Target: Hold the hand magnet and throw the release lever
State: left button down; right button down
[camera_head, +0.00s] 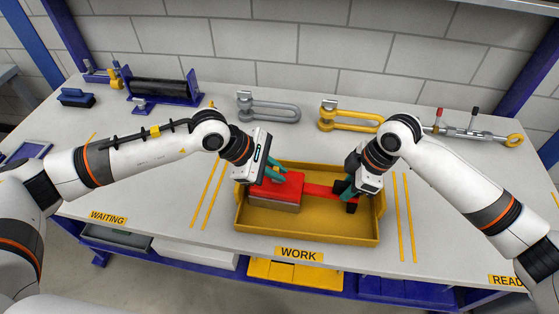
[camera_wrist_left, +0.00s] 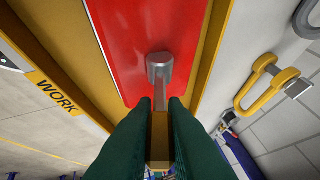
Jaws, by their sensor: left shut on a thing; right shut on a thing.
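The red hand magnet (camera_head: 286,187) lies in the yellow tray (camera_head: 305,238) at the WORK label, its red bar reaching right to a dark handle end (camera_head: 352,207). My right gripper (camera_head: 346,188) is shut on that handle end, partly hiding it. My left gripper (camera_head: 273,172) is over the magnet's body. In the left wrist view its green fingers (camera_wrist_left: 160,104) are shut on the release lever (camera_wrist_left: 160,78), a grey arm on a round pivot on the red top (camera_wrist_left: 125,35).
A grey shackle (camera_head: 270,110) and a yellow shackle (camera_head: 350,121) lie behind the tray. A rod with a yellow eye (camera_head: 480,134) is at the right. A black roller in a blue frame (camera_head: 160,92) stands back left. The table near the WAITING label is clear.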

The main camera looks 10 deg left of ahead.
pick_arm(q)
jog(key=shift+s+f, duration=0.1)
jog(key=shift+s+f+m+t, duration=0.1)
jog(key=shift+s+m+t, duration=0.2)
jog(key=shift+t, duration=0.3)
jog(key=c, duration=1.4)
grip_release()
jog(key=shift+w, duration=0.1)
jog(key=s+a+r, duration=0.1)
jog(key=a+r, duration=0.1)
jog(key=r, duration=0.3)
jog(key=s+a+r, duration=0.1)
jog(key=a+r, duration=0.1)
jog(key=r, duration=0.4)
jog(key=s+a+r, duration=0.2)
jog(key=a+r, duration=0.1)
jog(key=r, duration=0.3)
